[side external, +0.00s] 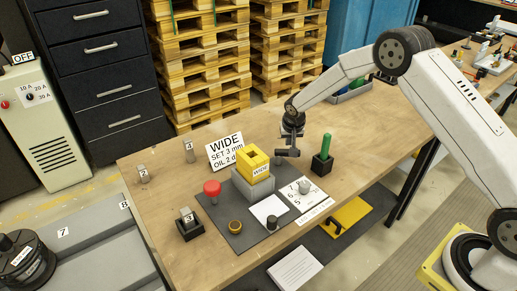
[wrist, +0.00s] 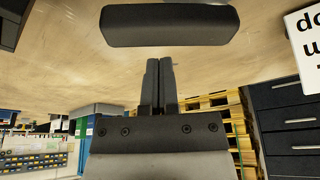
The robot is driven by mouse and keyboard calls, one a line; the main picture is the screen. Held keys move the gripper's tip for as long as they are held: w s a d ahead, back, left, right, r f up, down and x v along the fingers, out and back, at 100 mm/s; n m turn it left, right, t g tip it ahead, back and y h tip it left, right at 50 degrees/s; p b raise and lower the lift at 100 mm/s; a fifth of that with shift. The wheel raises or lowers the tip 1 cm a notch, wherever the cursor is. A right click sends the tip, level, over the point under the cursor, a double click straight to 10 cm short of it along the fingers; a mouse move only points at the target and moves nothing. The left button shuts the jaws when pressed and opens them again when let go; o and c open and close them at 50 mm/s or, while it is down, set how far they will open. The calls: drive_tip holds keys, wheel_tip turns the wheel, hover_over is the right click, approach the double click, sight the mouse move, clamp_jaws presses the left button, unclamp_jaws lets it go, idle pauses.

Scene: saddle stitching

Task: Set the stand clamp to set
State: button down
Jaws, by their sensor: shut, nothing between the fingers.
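The yellow block sits on a grey stand (side external: 252,188) on a dark mat. I cannot make out which part is the stand clamp or any mark reading "set". A red-topped knob (side external: 212,188) stands left of the stand. A grey knob (side external: 304,187) sits on a white numbered plate to its right. A dark rounded bar (wrist: 170,25) lies beyond the fingertips; I cannot tell what it is.
A green handle (side external: 326,146) stands upright in a black block right of my gripper. A white sign (side external: 226,152) stands behind the stand. A brass ring (side external: 235,226) and a white pad (side external: 268,208) lie in front. The bench's back left is mostly clear.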

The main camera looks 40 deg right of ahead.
drive_tip(key=shift+w+d, duration=0.65)
drive_tip(key=shift+w, duration=0.15)
drive_tip(key=shift+r, duration=0.3)
drive_tip(key=v, duration=0.9)
drive_tip(key=shift+a+r, duration=0.2)
drive_tip(key=shift+a, duration=0.1)
drive_tip(key=s+a+r+n+y, duration=0.1)
drive_tip(key=s+a+n, duration=0.2)
drive_tip(key=s, duration=1.1)
drive_tip(key=s+a+r+n+y, duration=0.1)
drive_tip(key=s+a+n, duration=0.2)
drive_tip(key=s, duration=1.2)
drive_tip(key=shift+s+r+g, duration=0.15)
drive_tip(key=shift+r+g, duration=0.1)
drive_tip(key=shift+g, duration=0.05)
